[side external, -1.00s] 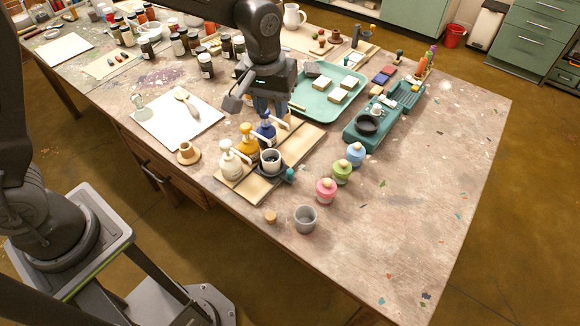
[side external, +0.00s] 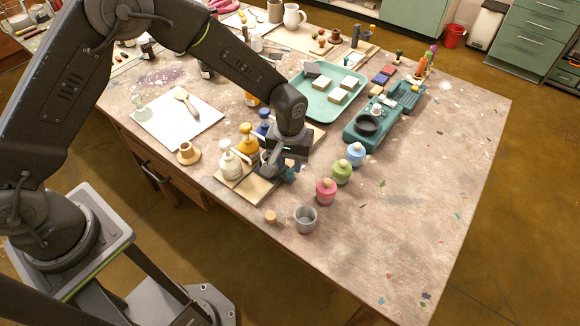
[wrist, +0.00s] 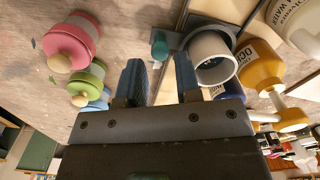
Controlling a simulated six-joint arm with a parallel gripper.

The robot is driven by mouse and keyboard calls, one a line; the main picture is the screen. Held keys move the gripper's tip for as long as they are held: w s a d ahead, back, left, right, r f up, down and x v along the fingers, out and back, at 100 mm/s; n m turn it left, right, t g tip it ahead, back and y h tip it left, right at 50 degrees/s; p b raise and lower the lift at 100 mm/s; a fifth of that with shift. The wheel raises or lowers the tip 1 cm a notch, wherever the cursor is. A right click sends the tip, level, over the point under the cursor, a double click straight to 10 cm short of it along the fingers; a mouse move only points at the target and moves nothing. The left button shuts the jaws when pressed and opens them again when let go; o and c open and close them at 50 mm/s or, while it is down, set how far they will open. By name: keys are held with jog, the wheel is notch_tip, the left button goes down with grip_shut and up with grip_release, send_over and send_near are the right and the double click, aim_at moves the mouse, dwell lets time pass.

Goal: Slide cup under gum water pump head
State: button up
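The white pump bottle (side external: 231,163), with lettering ending in "WATER" in the wrist view (wrist: 298,22), stands at the near end of a row with an ochre pump bottle (side external: 248,145) and a blue one (side external: 264,125). A pale cup (wrist: 212,58) sits in a dark grey carriage (wrist: 196,27) with a teal knob (wrist: 159,46), beside the ochre bottle. My gripper (wrist: 158,70) is open and low, its fingers apart. The knob lies ahead of the gap between them; the right finger is close beside the cup. In the side view my gripper (side external: 278,168) hides most of the cup.
Pink (side external: 326,192), green (side external: 342,172) and light blue (side external: 356,154) jars stand right of the gripper. A grey mug (side external: 305,219) and a cork (side external: 270,217) are in front. A green tray (side external: 331,99) and teal stand (side external: 357,138) lie behind.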

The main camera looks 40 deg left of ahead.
jog(key=shift+f, duration=1.3)
jog(key=shift+c, duration=0.3)
grip_shut()
